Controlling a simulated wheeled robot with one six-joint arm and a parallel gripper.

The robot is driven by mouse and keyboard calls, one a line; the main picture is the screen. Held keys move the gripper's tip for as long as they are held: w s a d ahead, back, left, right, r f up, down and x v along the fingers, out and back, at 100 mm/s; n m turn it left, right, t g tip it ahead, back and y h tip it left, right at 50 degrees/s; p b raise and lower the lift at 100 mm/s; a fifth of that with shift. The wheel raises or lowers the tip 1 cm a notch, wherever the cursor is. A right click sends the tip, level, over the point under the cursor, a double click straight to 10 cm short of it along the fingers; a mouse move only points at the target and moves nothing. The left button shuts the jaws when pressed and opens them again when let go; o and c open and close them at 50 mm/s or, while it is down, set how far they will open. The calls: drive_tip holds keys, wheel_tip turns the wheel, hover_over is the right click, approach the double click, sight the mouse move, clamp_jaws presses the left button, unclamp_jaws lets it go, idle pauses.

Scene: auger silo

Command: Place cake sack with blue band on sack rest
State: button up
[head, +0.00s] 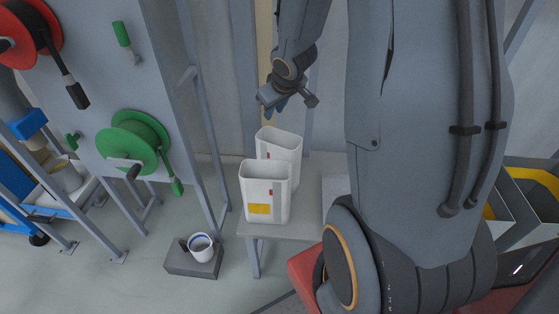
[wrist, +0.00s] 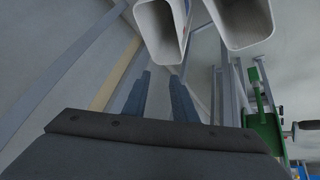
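I cannot make out a cake sack with a blue band in either view, nor anything I can name as the sack rest. My gripper (head: 281,104) is above and behind two white open-topped bins in the head view. In the wrist view its two dark blue fingers (wrist: 160,82) stand apart with nothing between them. The front bin (head: 265,194), with a yellow label, and the rear bin (head: 281,147) stand on a grey table (head: 262,231). The bins also show at the top of the wrist view, beyond the fingertips. My arm hides much of the right side.
A white pot (head: 201,247) stands on a low grey block (head: 193,265) on the floor. A panel at the left holds a red reel (head: 24,35) and a green reel (head: 138,142). Yellow-edged bins (head: 535,185) show at the far right. Grey posts stand behind the table.

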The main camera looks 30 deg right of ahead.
drive_tip(key=w+d+f+n+t+y, duration=0.1)
drive_tip(key=w+d+f+n+y, duration=0.1)
drive_tip(key=w+d+f, duration=0.25)
drive_tip(key=n+y, duration=0.2)
drive_tip(key=y, duration=0.2)
approach(277, 138)
drive_tip(key=shift+x, duration=5.05)
drive_tip(key=shift+d, duration=0.1)
clamp_jaws()
